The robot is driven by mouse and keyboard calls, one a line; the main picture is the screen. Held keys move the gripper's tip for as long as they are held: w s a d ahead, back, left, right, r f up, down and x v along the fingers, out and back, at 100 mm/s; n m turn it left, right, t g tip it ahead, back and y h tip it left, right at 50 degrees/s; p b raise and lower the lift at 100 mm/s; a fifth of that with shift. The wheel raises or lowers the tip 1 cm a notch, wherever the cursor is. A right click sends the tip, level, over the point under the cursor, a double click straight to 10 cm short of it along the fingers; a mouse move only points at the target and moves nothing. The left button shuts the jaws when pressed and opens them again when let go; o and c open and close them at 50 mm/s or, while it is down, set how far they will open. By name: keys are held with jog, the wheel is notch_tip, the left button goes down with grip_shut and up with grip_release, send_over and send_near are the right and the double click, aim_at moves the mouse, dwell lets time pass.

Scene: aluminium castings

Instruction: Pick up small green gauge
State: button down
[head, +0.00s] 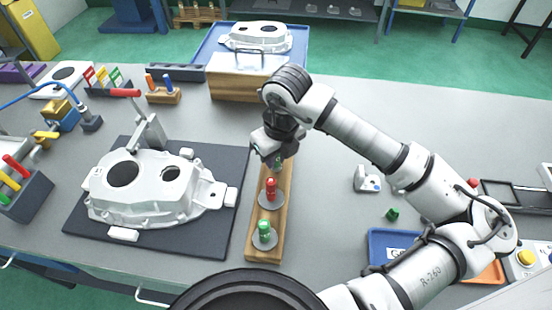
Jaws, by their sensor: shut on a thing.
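My gripper (276,160) is above the far end of a narrow wooden board and points down. It is shut on the small green gauge (278,166), of which only a little green shows between and below the fingers. I cannot tell whether this gauge touches the board or is clear of it. On the same board (253,243) stand a red-handled gauge (270,189) in the middle and a larger green-handled gauge (264,232) at the near end, each on a grey disc.
A white casting (150,190) lies on a dark mat (215,240) left of the board. A wooden box (230,80) stands behind. A white device (367,180), a small green piece (392,214) and a blue tray (376,240) are at right. Grey table is free behind my arm.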

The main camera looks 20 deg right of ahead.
notch_tip(320, 180, up, 20)
jog(key=b, duration=0.3)
jog(key=shift+a, duration=0.1)
dwell(0.4)
